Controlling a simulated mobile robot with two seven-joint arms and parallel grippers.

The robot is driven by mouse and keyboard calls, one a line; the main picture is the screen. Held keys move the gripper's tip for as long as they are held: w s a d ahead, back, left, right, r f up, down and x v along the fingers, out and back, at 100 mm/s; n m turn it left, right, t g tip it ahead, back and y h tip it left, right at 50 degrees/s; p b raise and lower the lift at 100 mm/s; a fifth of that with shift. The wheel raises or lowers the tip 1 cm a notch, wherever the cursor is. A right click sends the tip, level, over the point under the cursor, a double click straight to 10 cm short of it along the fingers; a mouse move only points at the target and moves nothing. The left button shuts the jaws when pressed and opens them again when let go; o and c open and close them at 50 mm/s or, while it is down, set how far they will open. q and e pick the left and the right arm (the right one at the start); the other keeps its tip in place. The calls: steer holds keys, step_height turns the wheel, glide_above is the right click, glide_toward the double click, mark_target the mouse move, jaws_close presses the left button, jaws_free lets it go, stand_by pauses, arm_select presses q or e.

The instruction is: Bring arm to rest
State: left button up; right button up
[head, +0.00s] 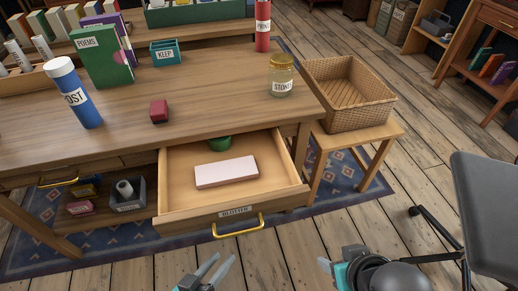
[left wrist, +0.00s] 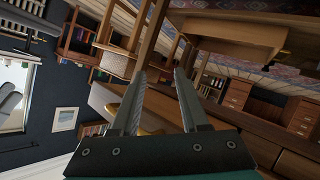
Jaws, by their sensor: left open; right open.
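My left gripper (head: 213,268) is at the bottom of the head view, in front of the open drawer and apart from it. Its two fingers are spread with nothing between them. The left wrist view shows the same open, empty fingers (left wrist: 158,76). My right gripper (head: 338,260) is at the bottom, right of the left one. It is partly hidden by its own arm, and I see nothing held in it.
The drawer (head: 186,215) is pulled out, holding a pink block (head: 226,172) and a green item (head: 219,142). The desk (head: 215,85) carries a blue tube (head: 85,110) and a jar (head: 281,78). A basket (head: 347,110) stands right; a grey chair (head: 490,210) is nearby.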

arm_select(q)
steer(key=s+a+r+m+g+y, duration=0.1)
steer(key=s+a+r+g+y, duration=0.25)
steer(key=r, duration=0.25)
steer(key=s+a+r+m+g+y, duration=0.1)
steer(key=s+a+r+g+y, duration=0.15)
steer(key=r+g, duration=0.25)
steer(key=s+a+f+p+x, duration=0.1)
steer(key=s+p+x, duration=0.2)
steer(key=p+x, duration=0.85)
arm_select(e)
step_height(320, 180, down, 15)
steer(key=s+d+g+b, duration=0.2)
steer(key=d+b, duration=0.1)
arm_select(q)
steer(key=s+a+f+p, duration=0.6)
steer(key=s+f, duration=0.2)
steer(key=s, duration=0.3)
steer(key=shift+s+g, duration=0.3)
steer(key=shift+g, duration=0.15)
arm_select(e)
steer(key=s+d+f, duration=0.2)
steer(key=s+f, duration=0.1)
steer(key=s, duration=0.3)
steer(key=s+d+f+g+h, duration=0.1)
steer(key=s+d+f, duration=0.2)
steer(key=s, duration=0.3)
steer(key=shift+s+d+f, duration=0.15)
steer(key=shift+s+d, duration=0.15)
